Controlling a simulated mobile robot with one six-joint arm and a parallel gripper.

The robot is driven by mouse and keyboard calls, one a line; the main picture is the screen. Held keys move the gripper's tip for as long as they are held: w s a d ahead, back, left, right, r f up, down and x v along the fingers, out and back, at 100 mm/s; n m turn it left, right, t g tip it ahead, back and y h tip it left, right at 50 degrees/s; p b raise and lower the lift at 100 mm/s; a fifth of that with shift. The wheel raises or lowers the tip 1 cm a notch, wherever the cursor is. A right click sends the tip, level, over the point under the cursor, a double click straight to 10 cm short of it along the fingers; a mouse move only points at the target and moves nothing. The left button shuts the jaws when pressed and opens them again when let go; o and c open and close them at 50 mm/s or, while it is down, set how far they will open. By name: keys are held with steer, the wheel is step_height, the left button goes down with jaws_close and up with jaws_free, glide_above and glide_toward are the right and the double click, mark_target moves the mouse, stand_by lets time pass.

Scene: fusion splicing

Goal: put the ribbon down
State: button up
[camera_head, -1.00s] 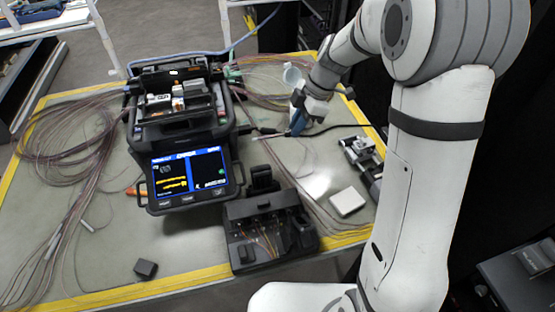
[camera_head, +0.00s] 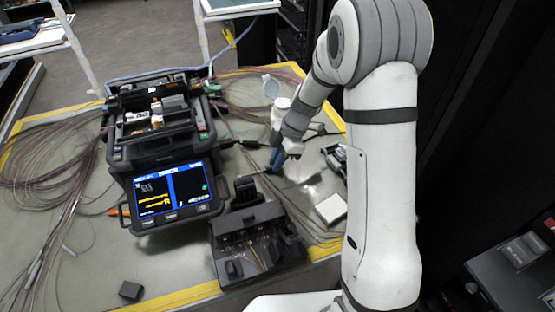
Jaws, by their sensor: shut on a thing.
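My gripper (camera_head: 276,160) is low over the table, right of the fusion splicer (camera_head: 160,140) and behind the dark fixture (camera_head: 255,240). Its blue fingers are shut on the ribbon, which is too thin to make out clearly here. I cannot tell whether the ribbon touches the table. The splicer's screen (camera_head: 170,190) is lit, and its top looks open.
Loose fibre coils (camera_head: 50,160) cover the table's left side. A white box (camera_head: 331,208) lies right of the fixture, and a small dark block (camera_head: 130,290) sits at the front edge. The front left is mostly clear.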

steer(key=shift+f, duration=0.1)
steer(key=shift+f, duration=0.15)
steer(key=o, duration=0.8)
steer(key=v, duration=1.2)
steer(key=s+d+r+m+t+h, duration=0.1)
steer(key=s+d+r+m, duration=0.1)
steer(key=s+m, duration=0.5)
steer(key=s+d+r+m+t+h, duration=0.1)
steer(key=s+d+r+m, duration=0.1)
steer(key=s+m, duration=0.5)
steer(key=s+d+r+m+t+h, duration=0.1)
steer(key=s+d+r+m+h, duration=0.1)
steer(key=s+m, duration=0.5)
steer(key=shift+s+d+r+t, duration=0.15)
steer(key=shift+s+d, duration=0.15)
steer(key=shift+s, duration=0.2)
steer(key=shift+s+d+f+t, duration=0.15)
steer(key=shift+s+d, duration=0.15)
steer(key=shift+s, duration=0.2)
